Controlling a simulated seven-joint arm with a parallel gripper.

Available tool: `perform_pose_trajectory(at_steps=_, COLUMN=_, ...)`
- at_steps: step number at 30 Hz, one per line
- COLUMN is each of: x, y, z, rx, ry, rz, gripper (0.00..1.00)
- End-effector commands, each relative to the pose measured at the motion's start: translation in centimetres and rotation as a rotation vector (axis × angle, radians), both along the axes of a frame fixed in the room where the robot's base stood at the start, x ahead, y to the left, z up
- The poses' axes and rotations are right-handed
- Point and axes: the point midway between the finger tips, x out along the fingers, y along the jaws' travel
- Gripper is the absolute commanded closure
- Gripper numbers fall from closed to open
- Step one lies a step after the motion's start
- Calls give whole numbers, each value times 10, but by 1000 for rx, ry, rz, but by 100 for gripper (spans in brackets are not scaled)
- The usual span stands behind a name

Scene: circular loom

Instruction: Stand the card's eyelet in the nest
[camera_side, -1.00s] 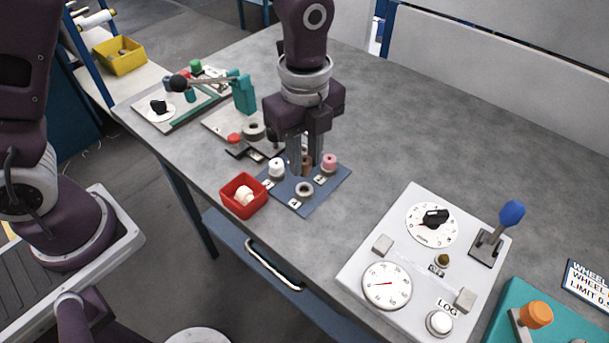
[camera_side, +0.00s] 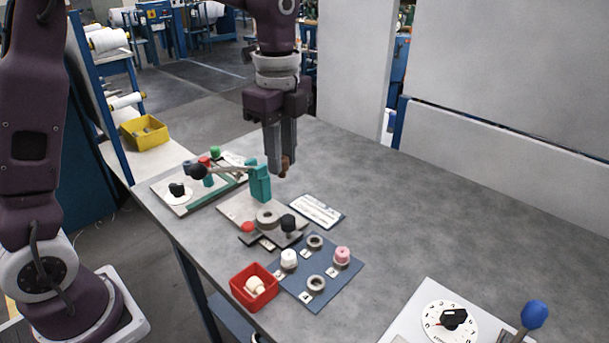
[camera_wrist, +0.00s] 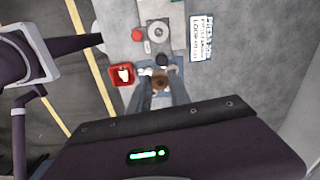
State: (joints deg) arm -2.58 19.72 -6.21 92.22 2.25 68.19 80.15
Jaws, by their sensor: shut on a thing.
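My gripper (camera_side: 280,168) is shut on a brown eyelet (camera_side: 285,167), held in the air well above the table. The brown eyelet also shows between the fingers in the wrist view (camera_wrist: 159,83). A white card (camera_side: 317,210) with print too small to read lies flat behind the blue board. A grey ring (camera_side: 267,217), which looks like the nest, sits on the plate below the teal lever press (camera_side: 260,183). The blue board (camera_side: 330,287) bears a white eyelet (camera_side: 289,258), a pink eyelet (camera_side: 342,254) and two empty grey rings (camera_side: 316,283).
A red tray (camera_side: 236,281) with a whitish piece inside stands left of the board. A black knob (camera_side: 288,222) and a red button (camera_side: 247,228) flank the grey ring. A dial panel (camera_side: 410,320) stands front right. The table's back right is clear.

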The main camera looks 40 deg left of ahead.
Motion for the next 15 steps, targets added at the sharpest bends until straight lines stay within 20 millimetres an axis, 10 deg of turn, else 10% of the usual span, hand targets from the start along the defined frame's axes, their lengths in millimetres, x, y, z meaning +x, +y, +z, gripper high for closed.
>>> perform_pose_trajectory(at_steps=8, x=4, y=58, z=0, rx=0, ry=0, rz=163, gripper=100)
perform_pose_trajectory(at_steps=15, x=4, y=58, z=-39, rx=0, ry=4, rz=162, gripper=100)
